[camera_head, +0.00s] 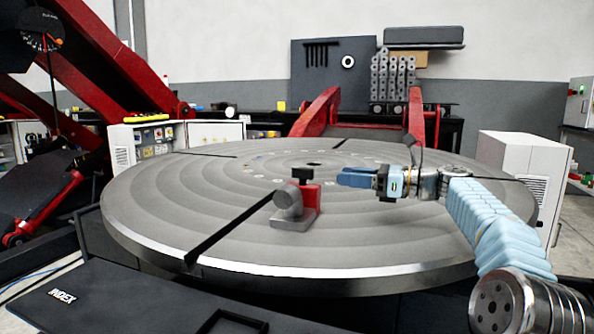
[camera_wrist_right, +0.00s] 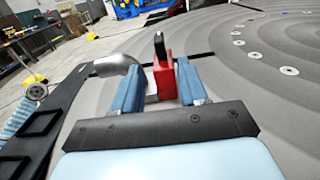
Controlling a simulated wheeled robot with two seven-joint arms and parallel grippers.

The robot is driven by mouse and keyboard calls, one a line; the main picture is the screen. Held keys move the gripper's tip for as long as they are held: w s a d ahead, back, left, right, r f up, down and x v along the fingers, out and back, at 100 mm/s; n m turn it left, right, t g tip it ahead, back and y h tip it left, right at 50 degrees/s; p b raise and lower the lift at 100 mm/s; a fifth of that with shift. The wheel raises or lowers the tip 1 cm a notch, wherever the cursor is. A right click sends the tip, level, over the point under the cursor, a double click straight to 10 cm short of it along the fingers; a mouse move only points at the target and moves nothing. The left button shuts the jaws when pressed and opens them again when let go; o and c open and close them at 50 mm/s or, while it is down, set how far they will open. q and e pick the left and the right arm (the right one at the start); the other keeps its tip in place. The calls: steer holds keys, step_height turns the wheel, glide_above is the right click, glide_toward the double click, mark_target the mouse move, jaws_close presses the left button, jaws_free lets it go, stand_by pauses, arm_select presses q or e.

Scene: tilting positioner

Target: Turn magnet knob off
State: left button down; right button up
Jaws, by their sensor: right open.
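The magnet (camera_head: 310,196) is a red block with a grey base and a grey rounded piece on its left, standing on the round grey turntable (camera_head: 230,236). Its black knob (camera_head: 302,173) sticks up on top. In the right wrist view the red block (camera_wrist_right: 164,82) and the upright black knob (camera_wrist_right: 160,45) appear beyond and between the two blue fingers. My right gripper (camera_head: 343,177) comes in from the right, a short way right of the magnet; it also shows in the wrist view (camera_wrist_right: 158,68). It is open and empty. My left gripper is not in view.
The turntable has a dark slot (camera_head: 230,233) left of the magnet and a ring of small light discs near its centre. A white cabinet (camera_head: 520,170) stands at the right and a red frame (camera_head: 318,112) behind. The surface around the magnet is otherwise clear.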

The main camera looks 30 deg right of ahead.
mark_target(303, 179)
steer(key=p+x, duration=0.1)
steer(key=x, duration=1)
steer(key=shift+w+a, duration=0.2)
steer(key=shift+w, duration=0.05)
